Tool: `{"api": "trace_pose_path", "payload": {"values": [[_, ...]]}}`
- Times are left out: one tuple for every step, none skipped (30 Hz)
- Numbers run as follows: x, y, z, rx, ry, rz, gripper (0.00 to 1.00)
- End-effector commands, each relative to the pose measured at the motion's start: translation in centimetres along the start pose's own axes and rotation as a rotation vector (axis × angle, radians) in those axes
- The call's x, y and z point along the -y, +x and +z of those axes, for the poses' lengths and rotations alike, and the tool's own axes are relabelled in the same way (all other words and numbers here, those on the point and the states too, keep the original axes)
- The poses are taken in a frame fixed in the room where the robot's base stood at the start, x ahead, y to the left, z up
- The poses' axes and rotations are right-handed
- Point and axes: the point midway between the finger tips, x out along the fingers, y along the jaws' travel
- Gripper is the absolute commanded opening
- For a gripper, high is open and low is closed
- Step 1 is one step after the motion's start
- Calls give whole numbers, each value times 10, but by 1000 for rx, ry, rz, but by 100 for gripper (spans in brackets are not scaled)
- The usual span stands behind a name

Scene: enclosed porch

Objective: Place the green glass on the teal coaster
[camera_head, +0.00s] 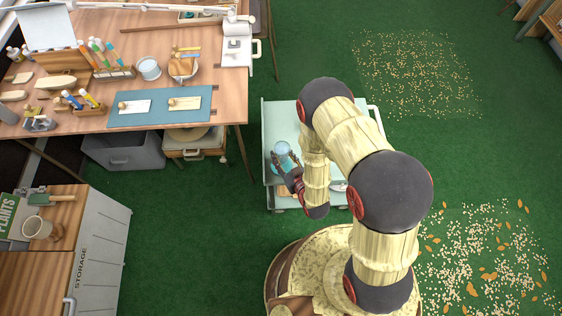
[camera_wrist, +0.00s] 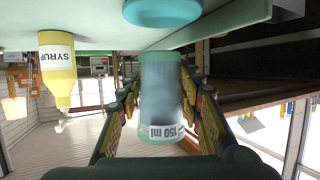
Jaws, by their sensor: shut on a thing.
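The green glass (camera_wrist: 161,95), a tinted see-through tumbler marked "150 ml", stands between the two fingers of my gripper (camera_wrist: 162,88) in the wrist view. The gripper is shut on it. In the head view the glass (camera_head: 281,149) shows over the left part of the pale green cart, with my gripper (camera_head: 284,160) around it. The teal coaster (camera_wrist: 162,11) is a round disc at the top of the wrist view, apart from the glass in the picture. Whether the glass touches the cart top is unclear.
The cart (camera_head: 278,115) is partly hidden by my arm. A yellow syrup bottle (camera_wrist: 58,68) appears upside down at the left of the wrist view. A wooden workbench (camera_head: 228,105) with a blue mat (camera_head: 160,108) stands at left. A storage cabinet (camera_head: 100,245) is at lower left.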

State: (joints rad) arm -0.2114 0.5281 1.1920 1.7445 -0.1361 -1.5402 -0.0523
Motion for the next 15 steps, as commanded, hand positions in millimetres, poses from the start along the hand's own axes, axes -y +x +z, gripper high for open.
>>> {"api": "trace_pose_path", "payload": {"values": [[2,1,1,-1,-1,-1,3],[3,2,3,-1,-1,-2,3],[6,3,5,-1,-1,-3,3],[8,4,8,-1,-2,-3,3],[6,6,13,-1,-1,0,3],[6,8,20,0,-1,0,3],[6,10,25,1,0,0,3],[6,11,29,1,-1,0,3],[6,13,33,0,-1,0,3],[6,14,35,0,-1,0,3],[6,14,36,0,-1,0,3],[6,14,35,-1,-1,0,3],[6,14,34,-2,-1,0,3],[6,14,34,-2,-1,0,3],[6,14,33,-2,-1,0,3]]}}
